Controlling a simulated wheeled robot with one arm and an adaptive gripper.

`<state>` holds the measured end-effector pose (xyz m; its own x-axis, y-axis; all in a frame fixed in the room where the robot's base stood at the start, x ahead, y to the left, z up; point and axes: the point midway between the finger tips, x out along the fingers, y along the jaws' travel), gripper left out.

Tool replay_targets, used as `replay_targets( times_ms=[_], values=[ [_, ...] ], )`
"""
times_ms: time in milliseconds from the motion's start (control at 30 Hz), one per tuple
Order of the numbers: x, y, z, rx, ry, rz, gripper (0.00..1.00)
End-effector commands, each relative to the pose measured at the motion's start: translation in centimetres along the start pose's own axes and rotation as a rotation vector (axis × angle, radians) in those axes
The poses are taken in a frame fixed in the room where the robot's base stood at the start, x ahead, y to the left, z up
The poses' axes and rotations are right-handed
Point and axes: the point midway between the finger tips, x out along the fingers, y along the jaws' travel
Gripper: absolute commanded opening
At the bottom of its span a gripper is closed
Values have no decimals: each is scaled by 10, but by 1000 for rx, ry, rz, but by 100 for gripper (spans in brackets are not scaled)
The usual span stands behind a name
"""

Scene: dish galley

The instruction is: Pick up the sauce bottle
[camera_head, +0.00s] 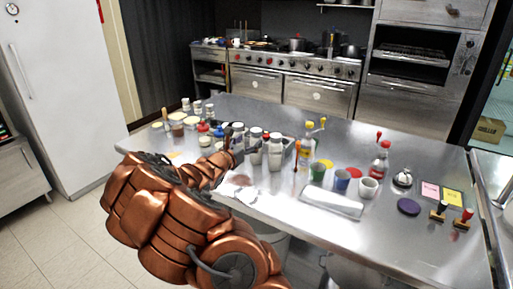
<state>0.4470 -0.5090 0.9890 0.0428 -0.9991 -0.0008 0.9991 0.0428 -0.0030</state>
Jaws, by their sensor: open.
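Several bottles stand on the steel counter (410,228). A bottle with a dark red body and pale label (380,163) stands upright at the right. A clear-looking bottle with a yellow cap (307,146) stands near the middle. White bottles (276,157) stand left of it. I cannot tell for sure which one is the sauce bottle. My gripper (233,146) is at the end of my copper arm, over the left part of the counter, close to the white bottles. It is open and small in view; its fingers partly blend with the items behind.
Jars and bowls (190,122) crowd the counter's left end. A green cup (318,172), a blue cup (341,181) and a white mug (368,187) stand mid-right. A clear wrapped tray (332,202) lies in front. A stove (290,75) stands behind.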

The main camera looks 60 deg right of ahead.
Motion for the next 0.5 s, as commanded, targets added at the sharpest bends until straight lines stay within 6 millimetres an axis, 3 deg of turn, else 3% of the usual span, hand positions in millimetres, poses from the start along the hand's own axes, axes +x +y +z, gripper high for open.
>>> replay_targets(
  times_ms=[500],
  values=[
    [51,2,5,2,1,-2,73]
  ],
)
